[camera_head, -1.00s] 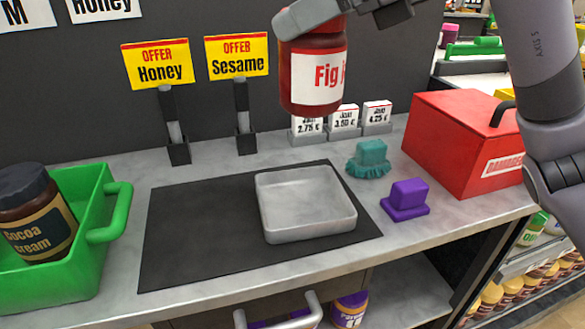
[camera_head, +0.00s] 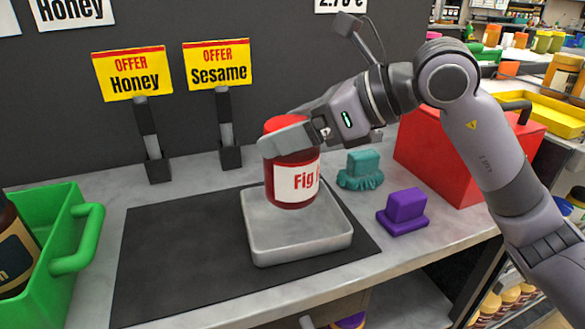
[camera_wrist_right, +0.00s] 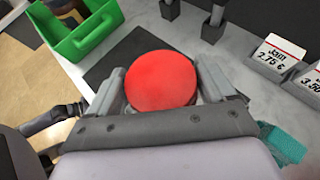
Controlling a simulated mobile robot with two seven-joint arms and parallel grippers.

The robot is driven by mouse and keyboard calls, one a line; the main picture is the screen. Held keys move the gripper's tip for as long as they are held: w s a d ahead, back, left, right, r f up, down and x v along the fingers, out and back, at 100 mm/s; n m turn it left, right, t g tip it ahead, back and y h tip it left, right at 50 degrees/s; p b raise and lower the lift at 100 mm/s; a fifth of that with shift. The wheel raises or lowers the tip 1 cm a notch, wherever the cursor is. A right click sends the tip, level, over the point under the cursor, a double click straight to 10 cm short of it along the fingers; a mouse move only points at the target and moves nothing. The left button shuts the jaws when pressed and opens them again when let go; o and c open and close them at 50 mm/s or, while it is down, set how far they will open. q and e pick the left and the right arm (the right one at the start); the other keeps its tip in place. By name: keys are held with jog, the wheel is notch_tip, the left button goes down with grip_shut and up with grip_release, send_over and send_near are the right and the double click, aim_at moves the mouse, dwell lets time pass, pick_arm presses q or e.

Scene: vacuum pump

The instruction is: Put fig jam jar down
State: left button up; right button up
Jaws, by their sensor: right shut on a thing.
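The fig jam jar (camera_head: 296,180) is red with a red lid and a white label reading "Fig". It is upright above or within the grey tray (camera_head: 305,254), toward its back; I cannot tell whether its base touches the tray floor. My right gripper (camera_head: 289,139) is shut on the jar near its lid, coming in from the right. In the right wrist view the red lid (camera_wrist_right: 160,80) sits between the two fingers (camera_wrist_right: 162,85). My left gripper is not in the head view.
The tray stands on a black mat (camera_head: 165,255). A green crate (camera_head: 52,280) holding a dark jar is at left. A teal brush (camera_head: 360,170), a purple block (camera_head: 404,212) and a red box (camera_head: 432,160) are at right. Two sign holders stand behind. The left mat is clear.

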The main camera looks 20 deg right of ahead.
aim_at(292, 162)
jog(key=shift+f+b, duration=0.4)
jog(key=shift+f, duration=2.25)
jog(key=shift+f, duration=0.2)
jog(key=o, duration=1.7)
jog(key=shift+r, duration=0.25)
jog(key=v, duration=1.2)
jog(key=shift+f, duration=0.2)
